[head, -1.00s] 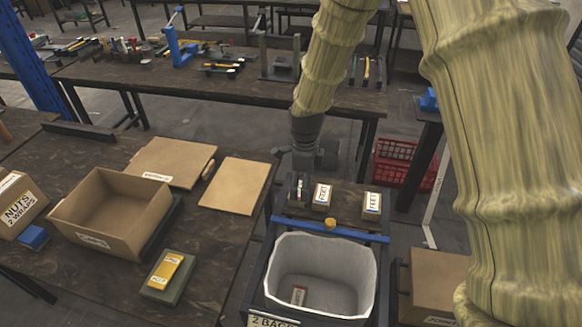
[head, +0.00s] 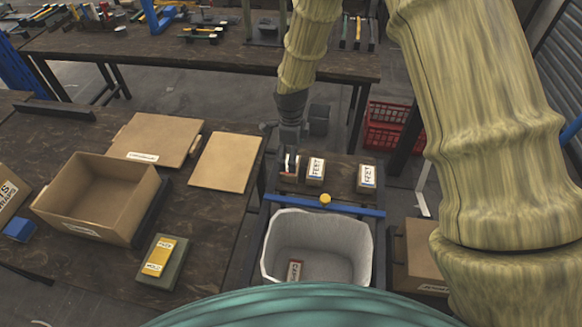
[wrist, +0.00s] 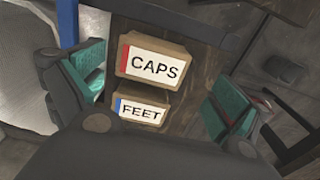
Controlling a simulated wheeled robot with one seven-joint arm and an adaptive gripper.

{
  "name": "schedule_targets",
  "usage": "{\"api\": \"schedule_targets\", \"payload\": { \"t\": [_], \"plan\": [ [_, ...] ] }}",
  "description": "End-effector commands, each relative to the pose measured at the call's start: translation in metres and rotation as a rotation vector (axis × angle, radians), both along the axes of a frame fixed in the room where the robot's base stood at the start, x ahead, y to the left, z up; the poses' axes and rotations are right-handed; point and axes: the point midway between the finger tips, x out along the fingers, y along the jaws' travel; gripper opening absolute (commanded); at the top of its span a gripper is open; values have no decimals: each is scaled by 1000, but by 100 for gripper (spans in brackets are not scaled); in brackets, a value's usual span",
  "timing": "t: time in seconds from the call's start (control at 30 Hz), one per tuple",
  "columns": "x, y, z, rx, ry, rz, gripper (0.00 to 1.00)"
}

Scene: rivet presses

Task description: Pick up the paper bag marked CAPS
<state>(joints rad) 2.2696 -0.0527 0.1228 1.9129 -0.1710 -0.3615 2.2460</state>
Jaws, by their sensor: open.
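The CAPS bag (wrist: 156,66) is a small brown paper bag with a white label and a red stripe, in the wrist view. It stands on the dark shelf between the fingers of my gripper (wrist: 157,90), which is open with teal pads apart from the bag on both sides. In the head view my gripper (head: 289,158) is over the leftmost bag (head: 289,177) of the row and partly hides it. Another bag with a red-striped label (head: 295,270) lies inside the white-lined bin (head: 361,250).
The head view shows two FEET bags (head: 315,171) (head: 367,178) right of my gripper. A blue bar (head: 345,208) with a yellow knob (head: 325,199) runs in front. A table (head: 215,235) with an open cardboard box (head: 80,215) is left. A red crate (head: 388,127) stands behind.

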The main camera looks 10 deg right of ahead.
Motion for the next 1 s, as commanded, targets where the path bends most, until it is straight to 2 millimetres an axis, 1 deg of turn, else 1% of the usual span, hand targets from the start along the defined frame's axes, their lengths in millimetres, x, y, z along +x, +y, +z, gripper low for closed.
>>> {"api": "schedule_targets", "payload": {
  "t": [0.07,0.5,0.7,0.87,0.9,0.97,1.0],
  "plan": [
    [-2,0,-1,0,0,0,100],
    [-3,2,-43,0,2,-2,100],
    [-3,3,-50,0,0,0,100],
    [-3,3,-50,0,0,0,100],
    [-3,3,-50,0,0,0,98],
    [-3,2,-50,0,0,0,87],
    [-3,2,-50,0,0,-1,80]
  ]
}}
